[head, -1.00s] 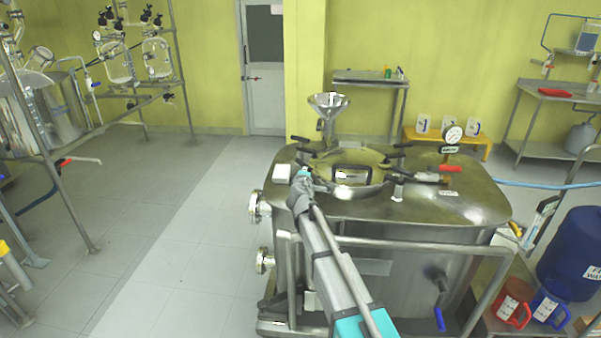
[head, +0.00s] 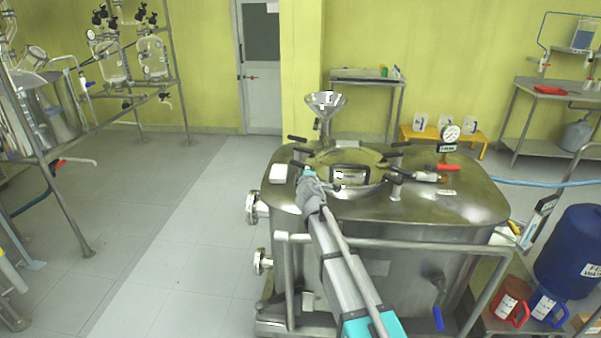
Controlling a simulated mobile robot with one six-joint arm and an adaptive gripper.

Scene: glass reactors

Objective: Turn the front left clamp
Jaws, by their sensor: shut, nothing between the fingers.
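The steel vessel (head: 455,205) stands in the middle, with a round hatch lid (head: 345,157) on top held by several clamps with black handles. The front left clamp (head: 298,163) shows a black handle at the lid's left edge, just behind my gripper. My gripper (head: 308,171) is shut and empty, with its teal fingertips at the lid's front left edge. The gripper and wrist hide part of that clamp, and I cannot tell whether they touch it. The front right clamp (head: 394,179) and back left clamp (head: 297,139) are clear of the gripper.
A steel funnel (head: 326,103) rises behind the lid. A pressure gauge (head: 451,134) and a red-handled valve (head: 447,167) are on the right of the vessel top. A white block (head: 279,173) sits left of my gripper. A rail (head: 400,243) runs along the vessel's front.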

